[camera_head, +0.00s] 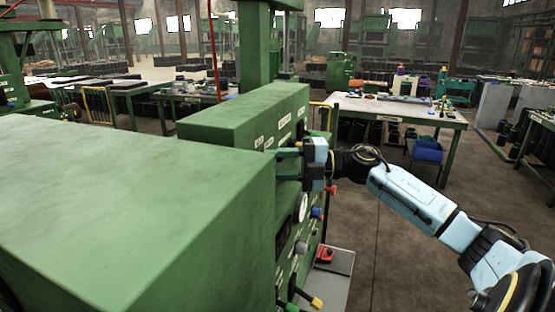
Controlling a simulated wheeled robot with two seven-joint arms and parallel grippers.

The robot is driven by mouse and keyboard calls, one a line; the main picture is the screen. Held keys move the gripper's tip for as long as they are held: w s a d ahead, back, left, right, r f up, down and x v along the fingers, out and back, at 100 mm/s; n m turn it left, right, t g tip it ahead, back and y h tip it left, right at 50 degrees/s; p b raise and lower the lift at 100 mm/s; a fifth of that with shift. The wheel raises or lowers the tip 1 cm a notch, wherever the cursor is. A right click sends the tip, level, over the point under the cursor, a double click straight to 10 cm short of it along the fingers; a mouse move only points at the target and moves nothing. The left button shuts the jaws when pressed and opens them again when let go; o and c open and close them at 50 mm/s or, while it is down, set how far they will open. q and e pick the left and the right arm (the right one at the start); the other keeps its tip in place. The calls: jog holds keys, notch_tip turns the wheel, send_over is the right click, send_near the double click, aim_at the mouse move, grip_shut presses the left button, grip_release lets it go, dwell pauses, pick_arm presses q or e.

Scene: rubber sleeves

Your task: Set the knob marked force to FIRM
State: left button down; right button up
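The green machine's control panel (286,240) faces right and shows at a steep angle, with its dials and knobs seen edge-on. My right gripper (289,160) reaches in from the right at the panel's upper part, its fingers pointing left at the panel. The fingers are small and partly merge with the panel, so I cannot tell if they are open, shut or touching a knob. The knob marked force cannot be made out, and its label and setting are not readable. My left gripper is not in view.
A round gauge (301,207), a blue knob (316,213), a red knob (331,189) and a yellow-tipped lever (316,302) stick out below my gripper. A red item (325,254) sits low beside the panel. A large green housing (130,200) fills the left. Open floor lies right.

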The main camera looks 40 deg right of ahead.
jog(key=shift+m+p, duration=0.35)
jog(key=shift+m, duration=0.45)
jog(key=o, duration=1)
jog(key=v, duration=0.4)
jog(key=b+v, duration=0.1)
jog(key=v, duration=0.4)
jog(key=f+b+v, duration=0.1)
jog(key=v, duration=0.3)
jog(key=shift+s+d, duration=0.1)
jog(key=shift+s, duration=0.1)
jog(key=shift+t, duration=0.4)
